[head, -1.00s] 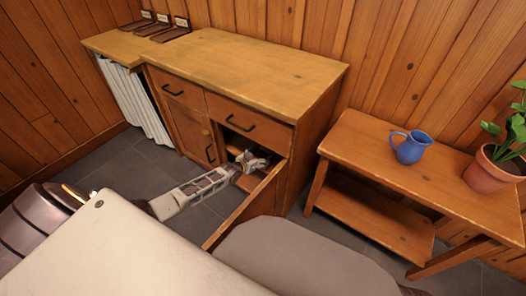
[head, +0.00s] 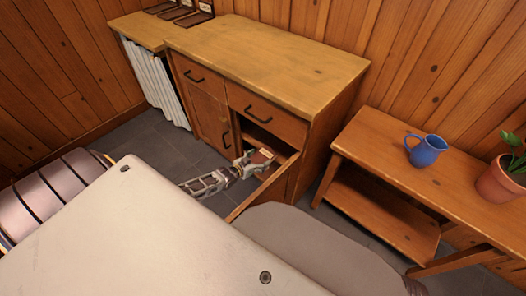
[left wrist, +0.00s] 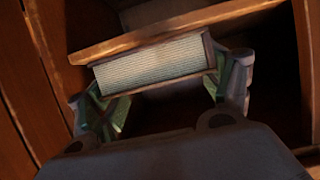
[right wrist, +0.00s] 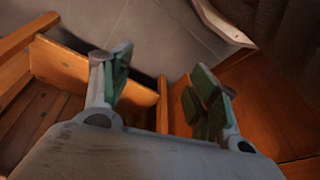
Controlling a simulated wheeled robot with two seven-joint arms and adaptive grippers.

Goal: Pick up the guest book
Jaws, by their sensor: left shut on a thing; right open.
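The guest book is a brown-covered book (head: 264,155) at the open lower compartment of the wooden cabinet (head: 215,122). My left gripper (head: 245,164) is shut on it, beside the open door. In the left wrist view the book's pale page edges (left wrist: 155,65) face the camera, with one finger of my left gripper (left wrist: 160,82) at each end. A shelf board shows just behind the book there. My right gripper (right wrist: 160,82) is open and empty in the right wrist view; it cannot be made out in the head view.
The cabinet's open door (head: 265,187) stands out to the right of my left gripper. A low wooden bench (head: 385,150) at the right holds a blue jug (head: 426,151) and a potted plant (head: 501,182). A grey rounded surface (head: 315,245) lies in front. The cabinet top is clear.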

